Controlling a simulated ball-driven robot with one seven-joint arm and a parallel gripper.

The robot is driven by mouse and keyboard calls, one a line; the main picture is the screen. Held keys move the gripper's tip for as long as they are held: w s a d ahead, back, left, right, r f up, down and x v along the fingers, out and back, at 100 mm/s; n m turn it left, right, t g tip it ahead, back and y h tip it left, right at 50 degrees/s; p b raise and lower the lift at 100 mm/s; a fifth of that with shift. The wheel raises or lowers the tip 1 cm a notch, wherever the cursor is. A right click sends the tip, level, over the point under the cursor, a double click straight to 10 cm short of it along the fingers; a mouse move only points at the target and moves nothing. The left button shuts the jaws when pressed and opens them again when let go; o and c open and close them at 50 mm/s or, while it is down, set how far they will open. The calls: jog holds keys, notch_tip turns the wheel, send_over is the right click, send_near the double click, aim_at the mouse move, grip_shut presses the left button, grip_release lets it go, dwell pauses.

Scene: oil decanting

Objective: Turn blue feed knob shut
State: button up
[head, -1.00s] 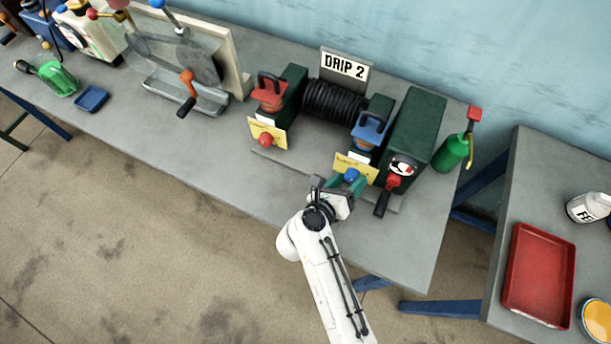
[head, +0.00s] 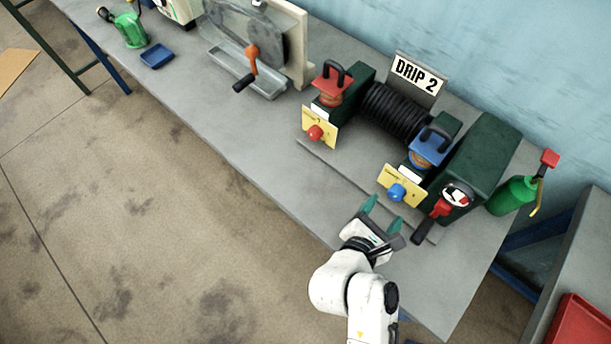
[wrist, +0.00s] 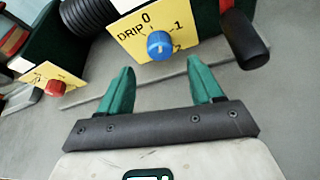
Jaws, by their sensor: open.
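The blue feed knob (head: 397,192) sits on the front of a yellow dial plate (head: 411,199) below the blue-topped oiler. In the wrist view the blue knob (wrist: 160,45) is ahead of my gripper, between the lines of the two fingers, and the plate (wrist: 183,27) reads DRIP with 0, 1 and 2. My gripper (head: 382,213) has green fingers, spread apart and empty. In the wrist view its fingertips (wrist: 162,75) stop short of the knob, with a gap between. I cannot tell the knob's exact setting.
A red knob (head: 315,132) on another yellow plate stands to the left. A red lever with a black handle (head: 424,230) hangs close to the right of the blue knob. A green oil can (head: 512,195) stands at the right end. The bench front at left is clear.

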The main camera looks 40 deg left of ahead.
jog(key=v, duration=0.5)
jog(key=shift+f, duration=0.1)
jog(key=a+r+n+t+y+b, duration=0.5)
jog(key=a+r+n+y+b, duration=0.45)
jog(key=n, duration=0.75)
jog(key=s+a+n+g+y+b, duration=0.1)
jog(key=s+a+n+g+y, duration=0.2)
jog(key=n, duration=1.1)
jog(key=shift+a+f+g+y+b, duration=0.35)
jog(key=shift+a+g+y, duration=1.05)
jog(key=shift+g+y, duration=0.9)
jog(key=shift+r+h, duration=0.1)
jog(key=shift+h, duration=0.15)
jog(key=shift+d, duration=0.1)
